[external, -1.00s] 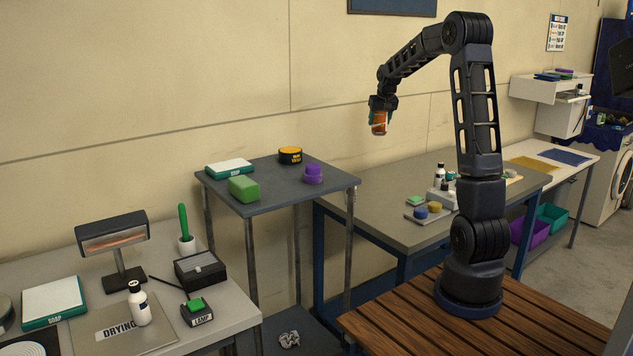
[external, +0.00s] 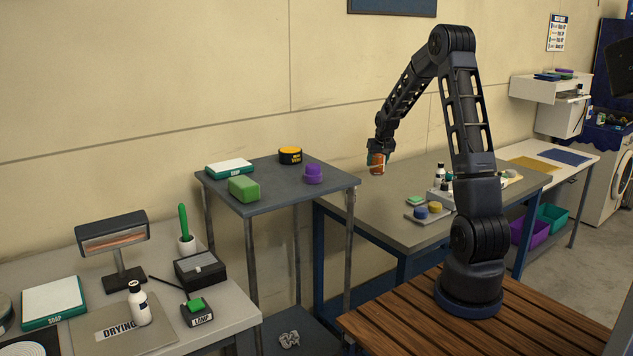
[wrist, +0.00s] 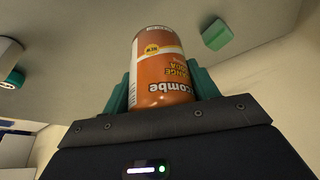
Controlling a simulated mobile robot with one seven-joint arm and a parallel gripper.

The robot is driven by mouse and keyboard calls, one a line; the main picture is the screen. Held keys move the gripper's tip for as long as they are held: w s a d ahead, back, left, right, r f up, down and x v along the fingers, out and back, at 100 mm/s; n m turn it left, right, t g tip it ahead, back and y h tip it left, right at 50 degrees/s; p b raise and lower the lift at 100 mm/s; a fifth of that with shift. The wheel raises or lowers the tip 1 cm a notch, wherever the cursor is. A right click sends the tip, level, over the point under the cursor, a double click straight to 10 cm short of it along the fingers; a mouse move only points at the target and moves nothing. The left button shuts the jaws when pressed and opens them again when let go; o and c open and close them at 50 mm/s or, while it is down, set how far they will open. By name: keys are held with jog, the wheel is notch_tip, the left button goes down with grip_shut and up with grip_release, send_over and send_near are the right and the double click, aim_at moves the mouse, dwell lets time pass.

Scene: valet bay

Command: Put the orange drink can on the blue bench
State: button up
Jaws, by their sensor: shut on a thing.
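The orange drink can (external: 376,163) is upright between the jaws of my gripper (external: 377,158). In the wrist view the can (wrist: 163,70) fills the middle, with its label upside down in the picture and a teal finger of my gripper (wrist: 162,88) on each side. The blue bench (external: 375,213) has a grey top and blue legs. In the external view the can's lower end appears close to the back left part of the bench top. I cannot tell the exact gap between them.
A green block (external: 415,200), a tray (external: 440,214) with blue and yellow pieces, and bottles (external: 440,174) stand on the bench's right part. Its left part is clear. A tall grey stand (external: 275,197) with several items is close on the left.

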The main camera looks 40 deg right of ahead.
aim_at(377, 175)
jog(key=shift+f, duration=3.6)
jog(key=shift+f, duration=0.15)
jog(key=o, duration=1.2)
